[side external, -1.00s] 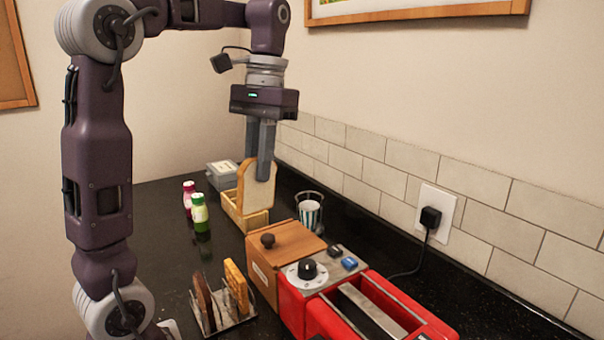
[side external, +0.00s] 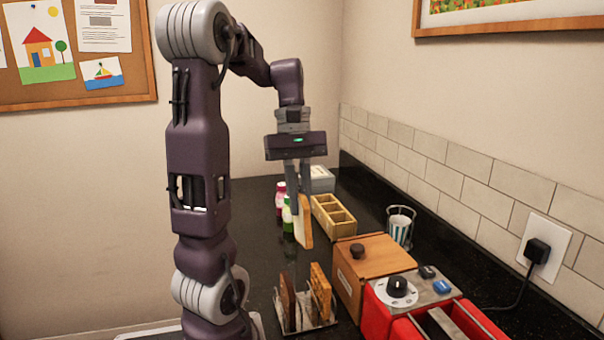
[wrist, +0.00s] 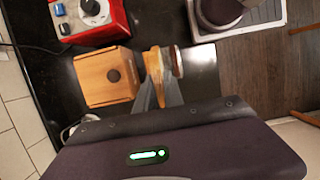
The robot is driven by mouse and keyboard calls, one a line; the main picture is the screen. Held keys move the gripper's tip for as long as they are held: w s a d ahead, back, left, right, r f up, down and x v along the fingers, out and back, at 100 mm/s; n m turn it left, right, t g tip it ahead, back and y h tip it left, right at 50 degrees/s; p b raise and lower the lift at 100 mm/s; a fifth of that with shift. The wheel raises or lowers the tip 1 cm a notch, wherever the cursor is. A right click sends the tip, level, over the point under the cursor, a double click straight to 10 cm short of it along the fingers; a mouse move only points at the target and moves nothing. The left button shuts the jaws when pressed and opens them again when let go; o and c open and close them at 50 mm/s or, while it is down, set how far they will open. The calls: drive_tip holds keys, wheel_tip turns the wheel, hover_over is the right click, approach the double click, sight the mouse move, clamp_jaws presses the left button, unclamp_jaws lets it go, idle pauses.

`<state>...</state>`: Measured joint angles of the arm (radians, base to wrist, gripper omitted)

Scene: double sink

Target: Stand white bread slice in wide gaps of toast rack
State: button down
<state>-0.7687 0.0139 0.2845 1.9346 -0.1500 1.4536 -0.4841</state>
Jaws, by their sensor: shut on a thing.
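The white bread slice (side external: 305,222) hangs upright from my gripper (side external: 300,208) in the side view, nearly edge-on. My gripper is shut on its upper part and holds it above the counter. The metal toast rack (side external: 306,326) stands in front of and below it, apart from the slice. A dark brown slice (side external: 288,300) and a golden, grid-marked slice (side external: 320,290) stand in the rack with a gap between them. In the wrist view, my gripper's fingers (wrist: 158,95) point toward overlapping slices; I cannot clearly separate the held one there.
A wooden box with a knob (side external: 372,262) and a red toaster (side external: 440,320) stand right of the rack. A divided wooden tray (side external: 335,214), two bottles (side external: 288,212) and a striped cup (side external: 399,230) stand behind. The counter left of the rack looks clear.

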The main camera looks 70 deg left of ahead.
sight(300, 226)
wheel_tip(300, 226, down, 15)
idle(0.8)
drive_tip(key=c, duration=1.1)
unclamp_jaws()
drive_tip(key=shift+o, duration=0.2)
drive_tip(key=shift+r, duration=4.55)
